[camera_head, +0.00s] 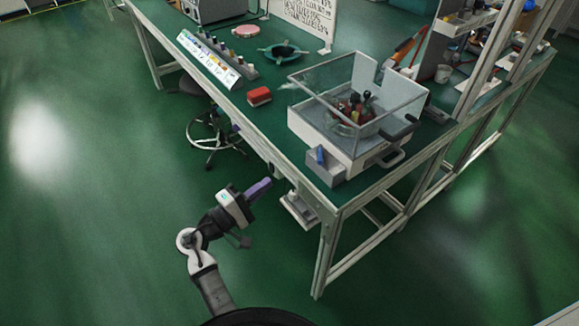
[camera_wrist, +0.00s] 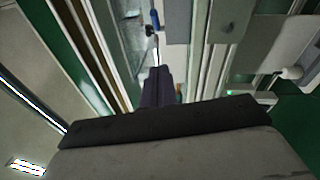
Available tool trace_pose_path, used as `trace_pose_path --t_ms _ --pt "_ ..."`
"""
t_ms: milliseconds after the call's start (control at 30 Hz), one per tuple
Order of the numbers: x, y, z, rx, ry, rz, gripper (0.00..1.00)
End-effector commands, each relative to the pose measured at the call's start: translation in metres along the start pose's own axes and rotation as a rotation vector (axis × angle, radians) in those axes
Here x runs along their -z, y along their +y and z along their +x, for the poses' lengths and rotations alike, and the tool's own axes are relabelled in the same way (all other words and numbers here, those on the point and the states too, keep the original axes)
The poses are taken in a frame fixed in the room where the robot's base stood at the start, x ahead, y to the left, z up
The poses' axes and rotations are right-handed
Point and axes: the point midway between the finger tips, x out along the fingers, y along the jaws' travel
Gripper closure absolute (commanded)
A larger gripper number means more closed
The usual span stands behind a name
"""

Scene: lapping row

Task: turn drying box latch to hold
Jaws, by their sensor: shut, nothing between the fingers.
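The drying box (camera_head: 330,146) stands at the near corner of the green bench, with clear walls and a white base. A blue latch knob (camera_head: 320,155) sits on the small grey block at its front left. In the wrist view a small blue part (camera_wrist: 149,30) shows near the top; it looks like the same latch. My gripper (camera_head: 262,186) is in front of the bench, below and left of the latch, apart from it. Its purple-grey fingers are shut and empty. They also show in the wrist view (camera_wrist: 157,82).
On the green bench (camera_head: 225,100) are a red block (camera_head: 259,96), a labelled rack (camera_head: 215,58) and a teal star-shaped holder (camera_head: 283,52). A stool (camera_head: 214,130) stands beneath. A grey box (camera_head: 299,210) hangs below the bench edge near my gripper. Floor at left is clear.

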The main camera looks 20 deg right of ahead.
Motion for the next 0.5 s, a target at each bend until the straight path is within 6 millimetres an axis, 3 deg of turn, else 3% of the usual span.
trace_pose_path --t_ms 167,500 --pt "-0.001 0.003 0.027 0.002 -0.005 0.001 1.0" --pt "-0.001 0.003 0.099 0.003 -0.003 0.002 1.0"
